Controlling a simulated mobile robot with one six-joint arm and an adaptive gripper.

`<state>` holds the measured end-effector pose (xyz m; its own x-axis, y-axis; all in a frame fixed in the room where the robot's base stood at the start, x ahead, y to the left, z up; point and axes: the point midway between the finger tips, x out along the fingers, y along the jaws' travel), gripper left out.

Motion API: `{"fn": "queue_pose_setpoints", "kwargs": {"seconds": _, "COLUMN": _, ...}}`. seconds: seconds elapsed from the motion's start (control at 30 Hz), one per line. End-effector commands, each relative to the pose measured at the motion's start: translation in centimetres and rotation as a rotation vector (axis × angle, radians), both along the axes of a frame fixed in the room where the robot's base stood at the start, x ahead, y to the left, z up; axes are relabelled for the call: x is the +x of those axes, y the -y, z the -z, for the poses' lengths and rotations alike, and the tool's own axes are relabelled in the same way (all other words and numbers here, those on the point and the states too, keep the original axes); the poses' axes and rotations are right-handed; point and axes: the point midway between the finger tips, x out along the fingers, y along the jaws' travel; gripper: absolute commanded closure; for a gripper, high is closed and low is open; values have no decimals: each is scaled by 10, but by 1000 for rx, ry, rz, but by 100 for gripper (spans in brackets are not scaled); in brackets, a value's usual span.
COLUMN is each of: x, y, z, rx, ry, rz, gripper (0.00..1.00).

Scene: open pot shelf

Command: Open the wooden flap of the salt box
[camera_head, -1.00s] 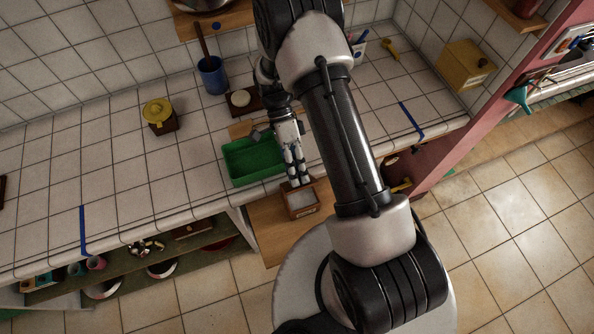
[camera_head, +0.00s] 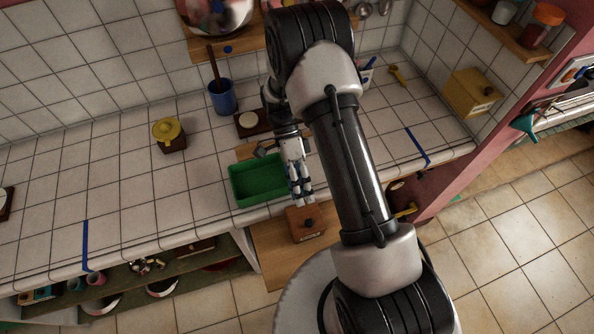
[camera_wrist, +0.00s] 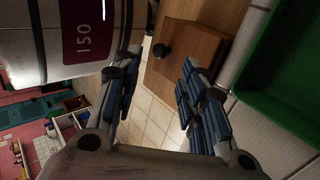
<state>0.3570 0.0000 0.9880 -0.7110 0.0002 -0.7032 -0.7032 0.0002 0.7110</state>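The wooden salt box (camera_head: 306,228) stands on a pulled-out wooden board below the counter's front edge. Its brown flap (camera_head: 297,216) lies down over the top, so the inside is hidden. A dark round knob (camera_head: 308,222) is on it. The wrist view also shows the flap (camera_wrist: 195,55) and the knob (camera_wrist: 160,51). My gripper (camera_head: 301,199) is just behind the box, near its rear edge; contact cannot be told. In the wrist view its fingers (camera_wrist: 158,90) are spread with nothing between them, and the knob is beyond them.
A green tray (camera_head: 233,184) stands on the counter close beside my gripper. The wooden board (camera_head: 272,260) carries the box. A blue pot (camera_head: 222,98), a yellow-lidded jar (camera_head: 167,131) and a yellow box (camera_head: 472,92) stand farther off. Tiled floor lies in front.

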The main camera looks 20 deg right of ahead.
Motion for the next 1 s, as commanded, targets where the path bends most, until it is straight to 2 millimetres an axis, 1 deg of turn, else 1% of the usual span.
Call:
{"fn": "queue_pose_setpoints", "kwargs": {"seconds": 0.03, "x": 8, "y": 0, "z": -7, "rx": 0, "ry": 5, "rz": 0, "gripper": 62}}
{"fn": "queue_pose_setpoints", "kwargs": {"seconds": 0.3, "x": 49, "y": 0, "z": -47, "rx": 0, "ry": 5, "rz": 0, "gripper": 62}}
{"fn": "queue_pose_setpoints", "kwargs": {"seconds": 0.4, "x": 61, "y": 0, "z": -59, "rx": 0, "ry": 3, "rz": 0, "gripper": 62}}
{"fn": "queue_pose_setpoints", "kwargs": {"seconds": 0.5, "x": 69, "y": 0, "z": -67, "rx": 0, "ry": 3, "rz": 0, "gripper": 62}}
{"fn": "queue_pose_setpoints", "kwargs": {"seconds": 0.7, "x": 74, "y": 0, "z": -74, "rx": 0, "ry": 0, "rz": 0, "gripper": 62}}
{"fn": "queue_pose_setpoints", "kwargs": {"seconds": 1.0, "x": 74, "y": 0, "z": -74, "rx": 0, "ry": 0, "rz": 0, "gripper": 62}}
